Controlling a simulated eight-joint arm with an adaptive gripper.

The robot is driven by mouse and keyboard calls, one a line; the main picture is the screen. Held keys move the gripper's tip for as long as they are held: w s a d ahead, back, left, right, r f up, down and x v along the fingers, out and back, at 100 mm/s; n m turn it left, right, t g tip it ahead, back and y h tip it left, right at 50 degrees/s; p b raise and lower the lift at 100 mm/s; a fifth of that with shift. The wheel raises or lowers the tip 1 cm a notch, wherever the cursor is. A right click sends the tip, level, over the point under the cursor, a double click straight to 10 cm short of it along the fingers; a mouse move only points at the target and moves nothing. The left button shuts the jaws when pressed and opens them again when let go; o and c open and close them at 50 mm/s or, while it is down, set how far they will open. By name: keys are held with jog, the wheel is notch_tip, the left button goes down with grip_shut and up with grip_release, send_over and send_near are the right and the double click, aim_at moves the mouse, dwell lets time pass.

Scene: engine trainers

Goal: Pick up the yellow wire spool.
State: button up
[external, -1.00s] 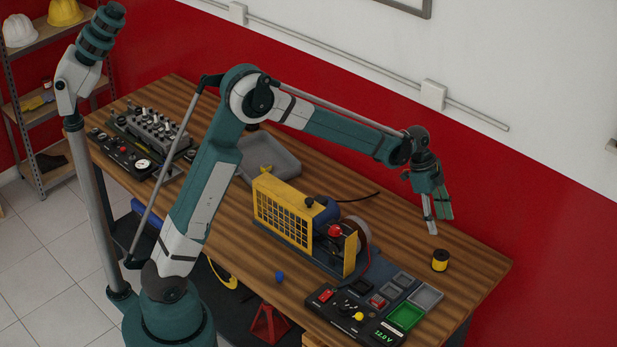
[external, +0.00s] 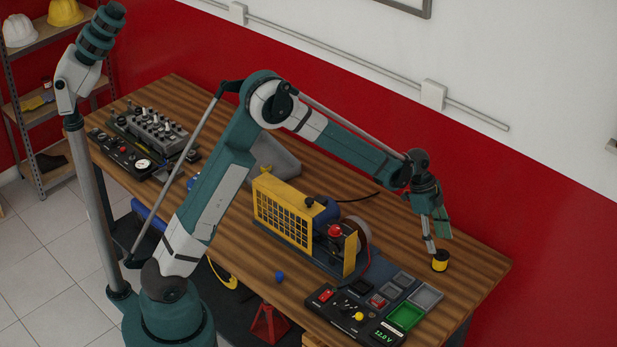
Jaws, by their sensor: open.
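The yellow wire spool (external: 440,262) stands upright on the right end of the wooden workbench, near its back edge. It is a small yellow cylinder with a dark top. My gripper (external: 440,245) points down directly above it, with its fingertips at about the height of the spool's top. The fingers are apart. One finger is just left of the spool's top and the other is to its upper right. I cannot tell from this view whether either finger touches the spool.
Left of the spool is the engine trainer with a yellow guard (external: 284,212) and a wheel. In front are a green tray (external: 406,316), a grey tray (external: 426,296) and a black control panel (external: 352,317). The bench's right corner (external: 490,265) is clear. A red wall runs behind.

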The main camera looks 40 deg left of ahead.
aim_at(443, 256)
jog(key=shift+x, duration=1)
jog(key=shift+d, duration=0.1)
jog(key=shift+x, duration=2.55)
jog(key=c, duration=1)
